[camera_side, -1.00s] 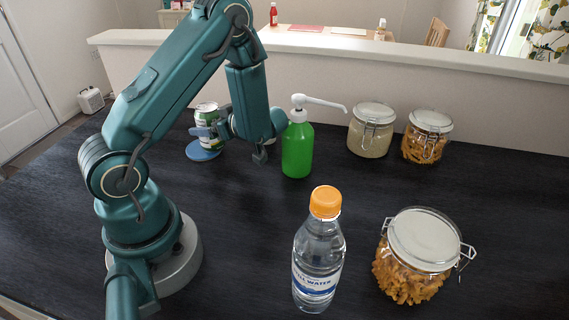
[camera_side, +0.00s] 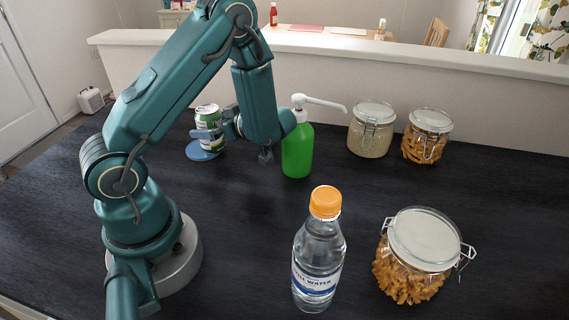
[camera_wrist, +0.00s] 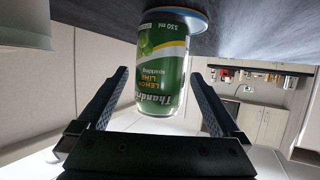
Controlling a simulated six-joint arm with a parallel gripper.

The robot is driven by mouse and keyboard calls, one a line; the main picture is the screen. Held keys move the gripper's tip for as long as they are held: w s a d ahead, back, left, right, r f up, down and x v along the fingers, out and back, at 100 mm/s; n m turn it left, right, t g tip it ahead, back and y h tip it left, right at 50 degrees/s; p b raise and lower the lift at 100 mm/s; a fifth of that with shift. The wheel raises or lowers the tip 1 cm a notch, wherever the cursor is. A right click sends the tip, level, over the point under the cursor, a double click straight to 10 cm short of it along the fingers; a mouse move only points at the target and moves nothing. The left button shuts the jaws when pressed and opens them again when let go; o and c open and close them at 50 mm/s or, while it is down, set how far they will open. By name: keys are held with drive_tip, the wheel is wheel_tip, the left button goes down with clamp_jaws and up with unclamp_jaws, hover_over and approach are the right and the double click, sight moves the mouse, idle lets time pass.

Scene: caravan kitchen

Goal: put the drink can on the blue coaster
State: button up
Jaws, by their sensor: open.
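The drink can (camera_side: 209,124) is green and white and stands upright on the blue coaster (camera_side: 203,151) at the back left of the counter. In the wrist view the can (camera_wrist: 163,65) appears upside down, with the coaster (camera_wrist: 187,17) at its base. My gripper (camera_side: 226,130) is beside the can, on its right in the side view. In the wrist view my gripper (camera_wrist: 160,100) is open, with one finger on each side of the can and gaps visible between fingers and can. Part of the can is hidden by my gripper in the side view.
A green pump bottle (camera_side: 298,146) stands close to the right of my arm. A water bottle (camera_side: 318,262) and a pasta jar (camera_side: 415,258) are in front. Two jars, one pale (camera_side: 371,130) and one of pasta (camera_side: 426,137), stand at the back by the low wall (camera_side: 400,80).

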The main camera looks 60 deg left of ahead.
drive_tip(key=v, duration=1)
